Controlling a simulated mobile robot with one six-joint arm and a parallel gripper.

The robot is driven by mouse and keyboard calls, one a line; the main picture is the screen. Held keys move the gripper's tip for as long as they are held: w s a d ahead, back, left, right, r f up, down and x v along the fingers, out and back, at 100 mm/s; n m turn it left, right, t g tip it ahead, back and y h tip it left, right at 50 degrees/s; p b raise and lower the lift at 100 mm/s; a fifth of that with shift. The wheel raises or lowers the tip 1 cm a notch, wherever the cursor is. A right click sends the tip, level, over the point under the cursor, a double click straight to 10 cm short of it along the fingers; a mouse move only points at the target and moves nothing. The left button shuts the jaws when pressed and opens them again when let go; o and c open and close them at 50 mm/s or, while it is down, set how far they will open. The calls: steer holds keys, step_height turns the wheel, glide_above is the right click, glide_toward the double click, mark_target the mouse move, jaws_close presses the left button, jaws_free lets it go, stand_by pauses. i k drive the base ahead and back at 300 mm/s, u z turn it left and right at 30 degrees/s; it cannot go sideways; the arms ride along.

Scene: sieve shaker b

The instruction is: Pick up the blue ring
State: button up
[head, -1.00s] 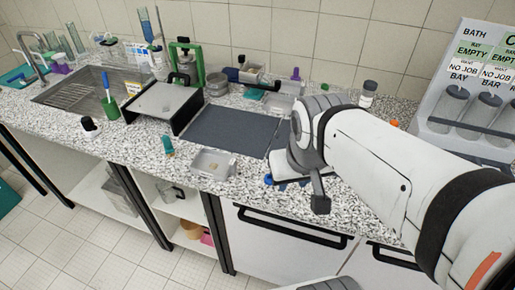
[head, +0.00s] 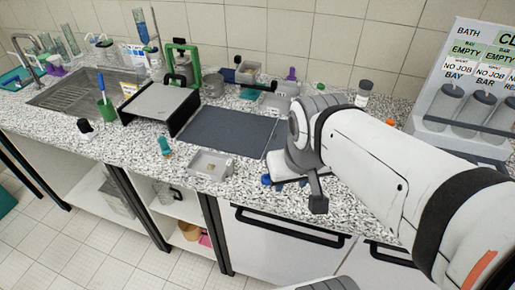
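A small blue thing (head: 266,180), likely the blue ring, shows on the speckled counter near its front edge. It is just left of my gripper and partly hidden, so its full shape does not show. My gripper (head: 300,187) is low over the counter at the end of my white arm. A dark grey part of it hangs at the front edge. The wrist covers most of the fingers, so I cannot tell whether they are open or touch the blue thing.
A shallow clear tray (head: 211,165) and a teal item (head: 164,146) lie to the left. A dark mat (head: 228,132) is behind them. A grey-topped box (head: 160,102) and a sink (head: 80,90) are further left. A labelled rack (head: 468,85) stands at the right.

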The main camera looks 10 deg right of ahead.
mark_target(265, 179)
steer(key=z, duration=2.85)
steer(key=k, duration=1.7)
steer(key=u, duration=1.7)
steer(key=i, duration=1)
steer(key=u, duration=0.05)
